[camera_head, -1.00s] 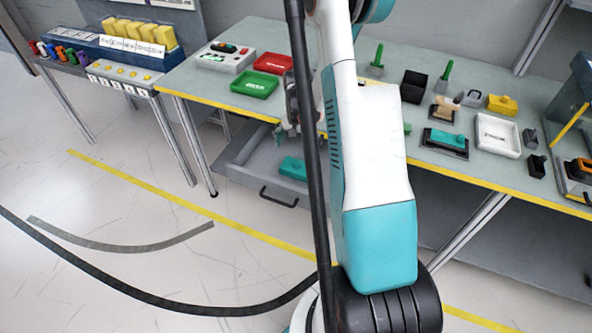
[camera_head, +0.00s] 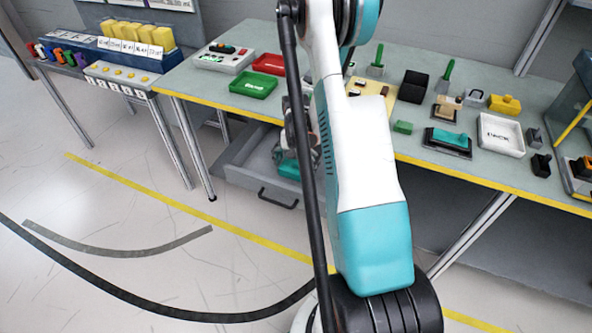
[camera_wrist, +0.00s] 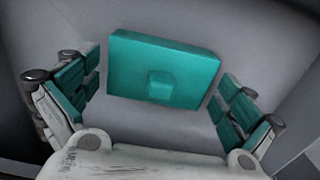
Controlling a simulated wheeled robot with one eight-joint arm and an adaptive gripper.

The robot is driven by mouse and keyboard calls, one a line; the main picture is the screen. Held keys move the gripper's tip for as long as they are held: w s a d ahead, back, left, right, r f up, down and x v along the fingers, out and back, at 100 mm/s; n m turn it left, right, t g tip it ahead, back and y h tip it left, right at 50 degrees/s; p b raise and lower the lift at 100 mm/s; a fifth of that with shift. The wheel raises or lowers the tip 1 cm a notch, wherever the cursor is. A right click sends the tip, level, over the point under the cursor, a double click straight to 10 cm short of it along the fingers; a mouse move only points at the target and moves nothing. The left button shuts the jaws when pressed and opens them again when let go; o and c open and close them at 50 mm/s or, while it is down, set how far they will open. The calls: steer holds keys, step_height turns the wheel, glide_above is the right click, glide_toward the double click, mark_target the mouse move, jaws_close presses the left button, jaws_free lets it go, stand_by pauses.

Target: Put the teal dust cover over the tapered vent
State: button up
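The teal dust cover (camera_wrist: 130,65) is a rectangular block with a small raised knob. It lies in the open grey drawer (camera_head: 232,173), where part of it (camera_head: 287,170) shows below my gripper. My gripper (camera_wrist: 162,88) is open and empty, with one teal-padded finger on each side of the cover and visible gaps between. In the head view my gripper (camera_head: 295,150) is low over the drawer, partly hidden by my arm. I cannot pick out the tapered vent with certainty; a tan panel (camera_head: 376,89) with small dark parts is partly hidden behind my arm.
The drawer's walls surround the cover. The table's yellow front edge (camera_head: 215,103) lies close to my arm. On the table are a green tray (camera_head: 254,84), a black box (camera_head: 413,86), a white tray (camera_head: 500,134) and a teal piece on a dark base (camera_head: 448,138).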

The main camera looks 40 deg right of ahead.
steer(key=c, duration=0.7)
